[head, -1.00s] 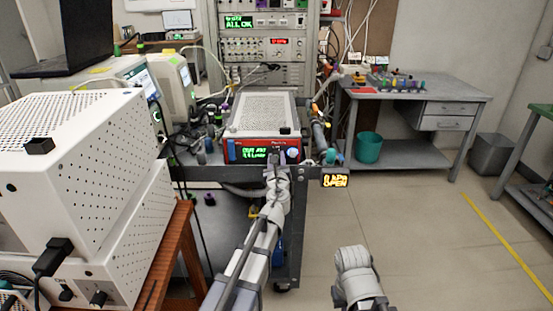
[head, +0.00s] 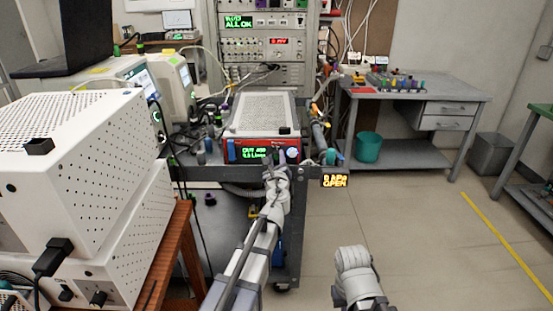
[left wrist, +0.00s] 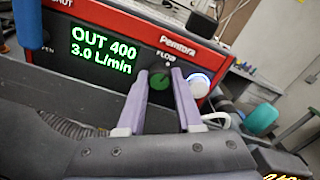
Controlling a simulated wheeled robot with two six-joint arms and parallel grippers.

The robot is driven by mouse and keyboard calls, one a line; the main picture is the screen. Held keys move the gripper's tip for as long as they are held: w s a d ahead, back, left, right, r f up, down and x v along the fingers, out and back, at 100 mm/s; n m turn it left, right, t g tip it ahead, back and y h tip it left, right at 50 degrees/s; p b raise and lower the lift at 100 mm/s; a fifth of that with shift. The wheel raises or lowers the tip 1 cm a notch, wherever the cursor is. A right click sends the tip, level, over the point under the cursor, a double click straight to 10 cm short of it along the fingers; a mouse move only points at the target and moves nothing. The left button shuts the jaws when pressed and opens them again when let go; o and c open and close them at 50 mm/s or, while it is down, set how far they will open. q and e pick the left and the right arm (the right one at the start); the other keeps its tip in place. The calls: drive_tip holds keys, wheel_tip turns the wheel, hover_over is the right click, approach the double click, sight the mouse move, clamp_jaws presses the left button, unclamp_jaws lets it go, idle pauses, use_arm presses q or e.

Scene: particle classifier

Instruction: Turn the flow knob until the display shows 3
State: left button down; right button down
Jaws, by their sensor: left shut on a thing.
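The red-fronted Pemtora unit (head: 262,141) stands on a grey cart. Its green display (left wrist: 103,50) reads OUT 400 and 3.0 L/min in the left wrist view. In the head view my left gripper (head: 275,168) is at the unit's front and hides the knob. My right arm shows low in the head view, but its gripper is not visible.
A white lit round control (left wrist: 198,83) is close to the right of the fingers. A blue post (left wrist: 27,22) stands left of the display. A yellow OPEN readout (head: 335,180) is by the cart's right corner. Floor to the right is clear.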

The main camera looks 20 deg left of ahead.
use_arm(q)
drive_tip(key=c, duration=0.6)
unclamp_jaws()
drive_tip(key=shift+s, duration=0.1)
drive_tip(key=v, duration=0.7)
drive_tip(key=shift+s+d+r, duration=0.1)
drive_tip(key=shift+s+d, duration=0.05)
drive_tip(key=shift+s, duration=0.15)
